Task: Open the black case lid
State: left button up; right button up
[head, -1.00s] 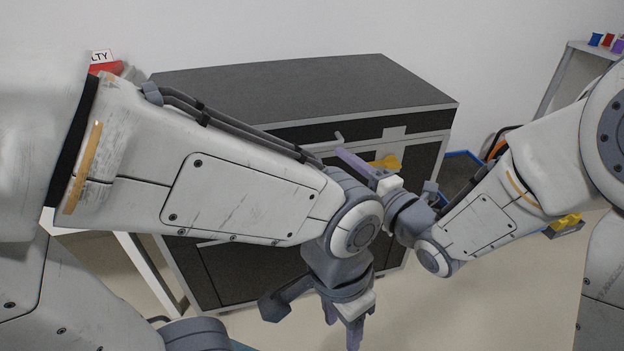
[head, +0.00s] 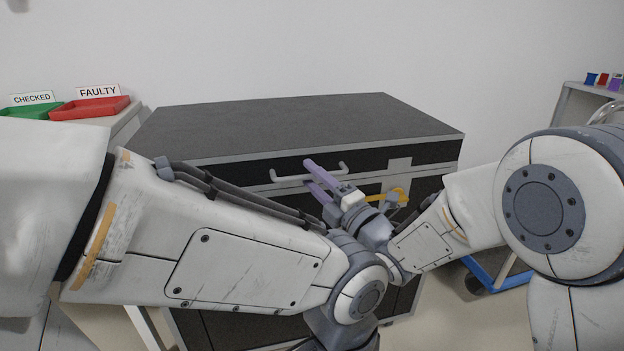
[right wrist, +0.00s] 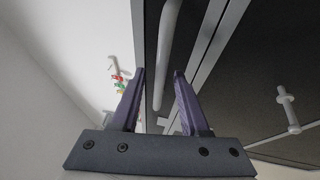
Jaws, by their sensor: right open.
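The black case (head: 435,152) stands against the wall with its flat dark lid (head: 300,122) shut. A light grey bar handle (head: 284,179) runs across the front, near the lid's edge. My right gripper (head: 313,175) is open, its purple fingers pointing at this handle. In the right wrist view, the handle (right wrist: 168,45) appears between the two open fingers (right wrist: 160,74); I cannot tell whether they touch it. My left arm crosses in front of the case, and its gripper is below the picture edge. My arms hide much of the case front.
A red tray (head: 90,108) marked FAULTY and a green tray (head: 32,113) marked CHECKED stand at the left. A grey shelf (head: 580,105) with small coloured items is at the right. A blue-edged cart (head: 500,280) is low at the right. The space above the lid is clear.

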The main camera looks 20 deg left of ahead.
jog(key=shift+w+a+r, duration=0.1)
jog(key=shift+w+a, duration=0.05)
jog(key=shift+a, duration=0.15)
grip_shut()
dwell(1.3)
